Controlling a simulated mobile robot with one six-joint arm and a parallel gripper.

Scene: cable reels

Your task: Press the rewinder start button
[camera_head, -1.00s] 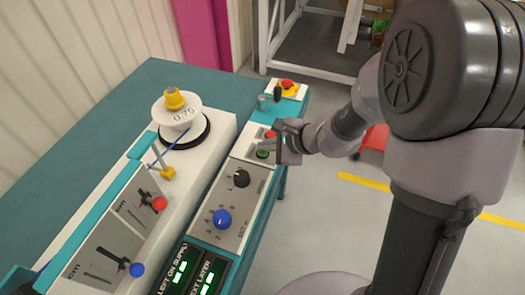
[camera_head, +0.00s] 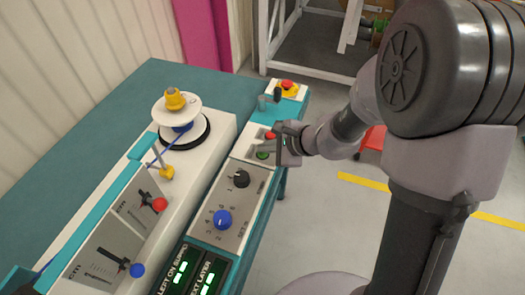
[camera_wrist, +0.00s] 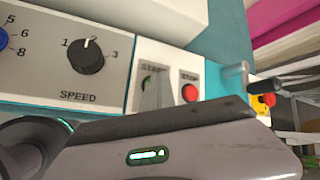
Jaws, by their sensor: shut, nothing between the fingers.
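The green start button (camera_head: 263,155) sits on the control panel beside the red stop button (camera_head: 270,135). My gripper (camera_head: 261,147) is shut and empty, its fingertips over the start button. In the wrist view, the shut fingers (camera_wrist: 158,88) stand in front of the green button (camera_wrist: 146,83), hiding part of it and of its START label. The red button (camera_wrist: 190,92) shows to their right. Whether the fingertips touch the green button I cannot tell. The white reel (camera_head: 180,110) with blue cable is on the machine.
A black speed knob (camera_head: 241,179), a blue knob (camera_head: 222,219) and a green-lit display (camera_head: 198,276) lie nearer on the panel. A grey crank (camera_head: 265,101) and a yellow-and-red emergency stop (camera_head: 287,88) are beyond the buttons. Open floor lies right.

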